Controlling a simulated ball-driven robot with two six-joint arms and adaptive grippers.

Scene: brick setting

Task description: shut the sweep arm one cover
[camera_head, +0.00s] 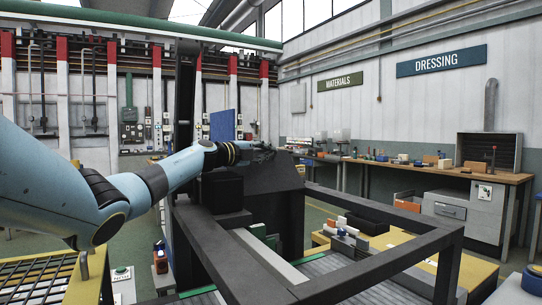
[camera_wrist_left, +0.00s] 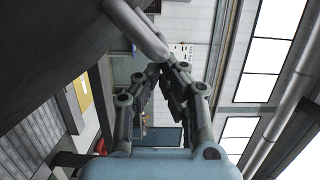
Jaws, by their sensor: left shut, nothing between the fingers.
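A dark machine housing (camera_head: 275,172) with a sloped face stands in the middle of the head view. It appears to be the sweep arm one cover, but I cannot tell its edges or how far open it is. My left arm reaches in from the left, and my left gripper (camera_head: 264,153) is at the top of this housing. In the left wrist view the left gripper (camera_wrist_left: 163,72) is shut and empty. Its fingertips are close to a rounded grey bar (camera_wrist_left: 137,28) beside a large dark panel (camera_wrist_left: 45,40); I cannot tell whether they touch. My right gripper is out of view.
A dark rectangular metal frame (camera_head: 394,261) stands in front of the housing. A yellow table (camera_head: 378,242) with small parts is at its right. A workbench (camera_head: 437,172) runs along the right wall.

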